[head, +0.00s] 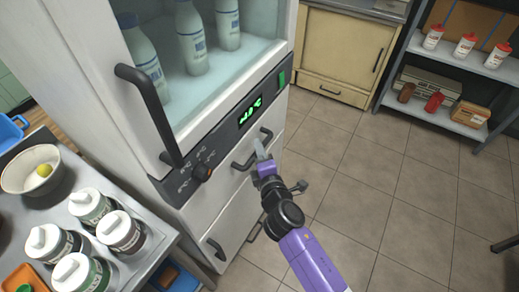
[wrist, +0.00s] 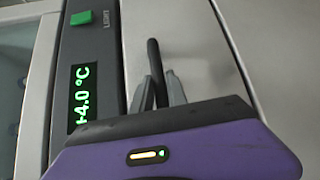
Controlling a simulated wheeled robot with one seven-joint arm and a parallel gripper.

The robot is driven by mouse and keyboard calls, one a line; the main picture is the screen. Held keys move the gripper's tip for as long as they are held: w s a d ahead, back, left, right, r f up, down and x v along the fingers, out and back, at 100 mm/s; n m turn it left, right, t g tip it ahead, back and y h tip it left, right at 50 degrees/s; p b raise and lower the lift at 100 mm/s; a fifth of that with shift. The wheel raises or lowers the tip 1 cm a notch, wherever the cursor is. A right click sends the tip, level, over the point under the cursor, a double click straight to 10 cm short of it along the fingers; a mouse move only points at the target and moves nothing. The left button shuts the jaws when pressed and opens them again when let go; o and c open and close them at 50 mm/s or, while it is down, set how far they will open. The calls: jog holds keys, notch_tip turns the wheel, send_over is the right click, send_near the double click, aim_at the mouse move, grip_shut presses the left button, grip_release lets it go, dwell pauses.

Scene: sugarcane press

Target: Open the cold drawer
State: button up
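A white cold cabinet (head: 213,206) stands left of centre in the head view, with drawers below its control panel. The upper drawer has a dark bar handle (head: 243,163), partly hidden behind my fingers. In the wrist view the handle (wrist: 153,52) runs between my two grey fingers. My gripper (head: 260,149) is at the handle's middle, its fingers close on either side of the bar; it also shows in the wrist view (wrist: 158,88). It looks shut on the bar. The drawer front looks flush with the cabinet.
The control panel (head: 228,122) with a green display and knob is just above the drawer. A glass door with a long handle (head: 150,110) covers bottles. A counter (head: 147,268) with jars stands at left. A shelf (head: 440,118) is at right. Tiled floor (head: 370,200) is clear.

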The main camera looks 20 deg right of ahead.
grip_shut()
dwell(1.1)
jog(key=s+d+p, duration=0.2)
jog(key=s+d, duration=0.5)
jog(key=s, duration=0.2)
jog(key=s+d+p, duration=0.2)
jog(key=s+d, duration=0.5)
jog(key=s, duration=0.3)
jog(key=shift+s, duration=0.15)
jog(key=o, duration=0.6)
grip_release()
